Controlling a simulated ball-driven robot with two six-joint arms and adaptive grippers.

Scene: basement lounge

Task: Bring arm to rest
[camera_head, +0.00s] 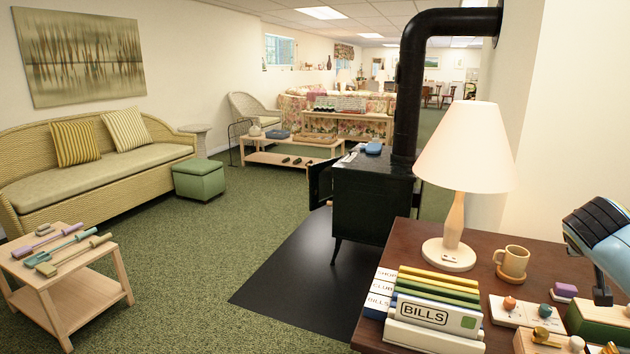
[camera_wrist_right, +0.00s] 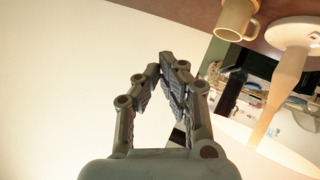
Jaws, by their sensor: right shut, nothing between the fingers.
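In the right wrist view my right gripper (camera_wrist_right: 174,72) has its two jointed fingers drawn together at the tips, shut and empty. The picture there is turned over, with the tan mug (camera_wrist_right: 236,18) and the lamp (camera_wrist_right: 292,60) hanging from the top; the gripper is apart from both. At the right edge of the head view a blue and black part, probably of my right arm, hangs over the desk (camera_head: 400,237); I cannot make out the fingers there. My left arm and gripper are in no view.
The desk holds a lamp (camera_head: 466,165), a mug (camera_head: 514,260), a books and bills holder (camera_head: 425,335) and small wooden pieces crowded at the right front. A black stove (camera_head: 372,205) stands behind. A side table (camera_head: 95,290) with tools is at left; green carpet between is clear.

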